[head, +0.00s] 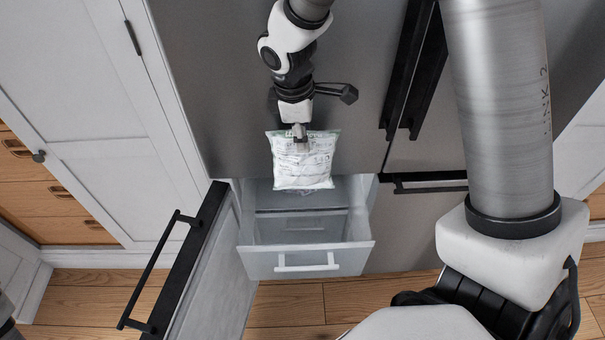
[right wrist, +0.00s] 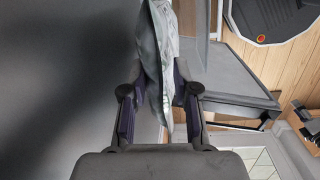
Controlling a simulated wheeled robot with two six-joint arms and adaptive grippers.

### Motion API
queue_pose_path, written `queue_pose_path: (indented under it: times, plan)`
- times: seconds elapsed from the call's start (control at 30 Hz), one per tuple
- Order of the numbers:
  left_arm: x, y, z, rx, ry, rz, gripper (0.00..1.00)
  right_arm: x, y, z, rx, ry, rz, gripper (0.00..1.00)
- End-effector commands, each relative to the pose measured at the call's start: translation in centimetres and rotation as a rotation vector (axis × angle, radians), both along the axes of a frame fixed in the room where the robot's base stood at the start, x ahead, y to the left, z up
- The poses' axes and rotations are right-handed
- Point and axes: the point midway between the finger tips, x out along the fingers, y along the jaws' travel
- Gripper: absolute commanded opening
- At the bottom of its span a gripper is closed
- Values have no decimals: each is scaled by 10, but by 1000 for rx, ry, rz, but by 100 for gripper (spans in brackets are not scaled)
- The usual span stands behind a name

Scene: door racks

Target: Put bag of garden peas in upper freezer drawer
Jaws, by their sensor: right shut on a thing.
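The bag of garden peas (head: 303,165) is a whitish printed plastic bag hanging upright. My right gripper (head: 300,136) is shut on its top edge. In the right wrist view the bag (right wrist: 160,50) is seen edge-on between the fingers of the right gripper (right wrist: 160,105). In the head view the bag hangs over the back part of a pulled-out translucent freezer drawer (head: 262,262) with a white handle. Whether the bag's lower end is inside the drawer is hard to tell.
The freezer door (head: 215,270) stands open left of the drawer, with a long black handle (head: 155,270). The steel fridge front (head: 225,90) rises close behind the bag. White cabinets (head: 100,180) stand at the left. Wooden floor (head: 290,310) is clear in front.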

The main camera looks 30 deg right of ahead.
Motion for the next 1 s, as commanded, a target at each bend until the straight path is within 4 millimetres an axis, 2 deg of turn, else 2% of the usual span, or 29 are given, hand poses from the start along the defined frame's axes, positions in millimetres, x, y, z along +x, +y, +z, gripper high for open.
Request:
queue_pose_path:
  times: [0.03,0.17,0.3,0.6,0.73,0.93,1.0]
  plan:
    - [0,0,-24,0,0,0,49,0,0,-24,0,-1,0,0]
    - [0,0,-67,0,0,0,49,0,0,-67,-1,-1,0,0]
    - [0,0,-123,0,1,0,49,0,0,-122,-1,-1,0,0]
    - [0,0,-232,0,0,0,49,0,0,-231,0,-1,0,0]
    - [0,0,-259,0,0,0,49,0,0,-258,0,-1,0,0]
    - [0,0,-271,0,0,0,49,0,0,-275,0,0,0,0]
    - [0,0,-275,0,0,0,49,0,0,-287,0,0,1,0]
